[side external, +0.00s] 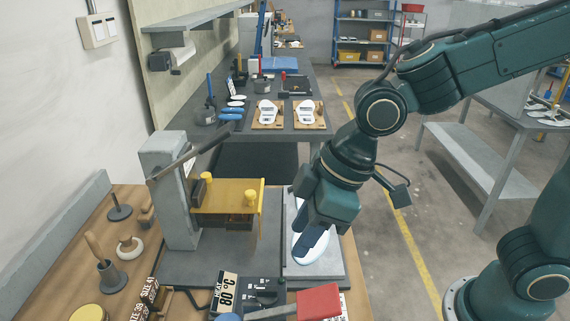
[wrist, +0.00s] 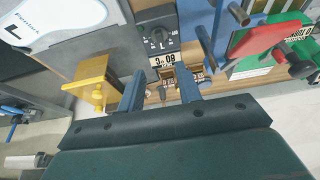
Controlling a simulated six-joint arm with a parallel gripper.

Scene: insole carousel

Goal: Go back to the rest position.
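My gripper (side external: 314,246) hangs over the grey plate at the right of the bench, fingers pointing down. In the wrist view my gripper's two fingers (wrist: 160,76) are apart with nothing held between them. A white insole (side external: 299,247) lies on the pale grey plate (side external: 328,266), partly hidden behind my gripper in the side view. In the wrist view the insole (wrist: 62,22), marked with an L, is at the upper left, clear of the fingers. Whether the fingers touch anything below cannot be told from the side view.
A yellow press platform (side external: 226,196) on a grey column (side external: 172,190) with a long lever stands left of my gripper. A control box (side external: 262,289) with an 80 °C label and a red block (side external: 318,302) are in front. A rear table (side external: 285,122) holds insoles on boards.

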